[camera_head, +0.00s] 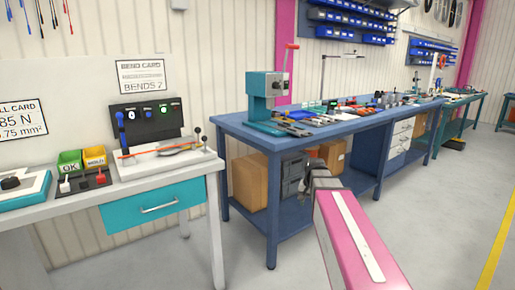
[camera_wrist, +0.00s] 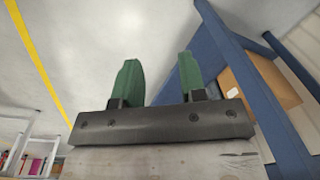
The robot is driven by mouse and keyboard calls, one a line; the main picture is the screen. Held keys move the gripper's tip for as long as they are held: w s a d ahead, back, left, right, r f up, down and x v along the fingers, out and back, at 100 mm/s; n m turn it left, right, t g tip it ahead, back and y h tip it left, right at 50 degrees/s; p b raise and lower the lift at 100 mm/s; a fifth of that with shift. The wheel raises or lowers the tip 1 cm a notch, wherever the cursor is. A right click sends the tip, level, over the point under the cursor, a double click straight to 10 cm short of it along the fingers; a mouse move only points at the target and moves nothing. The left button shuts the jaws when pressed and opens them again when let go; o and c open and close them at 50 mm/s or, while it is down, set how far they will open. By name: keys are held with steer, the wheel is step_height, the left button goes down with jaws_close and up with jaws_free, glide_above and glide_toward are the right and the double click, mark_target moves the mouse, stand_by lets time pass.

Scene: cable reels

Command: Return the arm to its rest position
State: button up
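My gripper (camera_head: 318,172) shows at the end of my pink arm in the head view, in front of the blue workbench (camera_head: 262,136). In the wrist view my gripper (camera_wrist: 158,80) has two green fingers standing apart with nothing between them. It is open and empty. In the head view its fingers are small and hard to make out. The arm reaches from the lower right toward the bench.
A white table (camera_head: 205,165) with a teal drawer (camera_head: 155,205) and a bending fixture (camera_head: 150,130) stands at left. Cardboard boxes (camera_head: 250,180) sit on the blue bench's lower shelf. Bare floor (camera_head: 440,220) lies at right, with a yellow line (camera_head: 497,240).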

steer(key=s+a+f+n, duration=0.2)
steer(key=s+f+n, duration=0.2)
steer(key=s+f, duration=1)
steer(key=shift+a+f+n+g+h, duration=0.3)
steer(key=shift+a+f+g, duration=0.05)
steer(key=shift+f+g, duration=0.05)
steer(key=shift+o, duration=0.4)
steer(key=shift+w, duration=0.1)
stand_by(0.4)
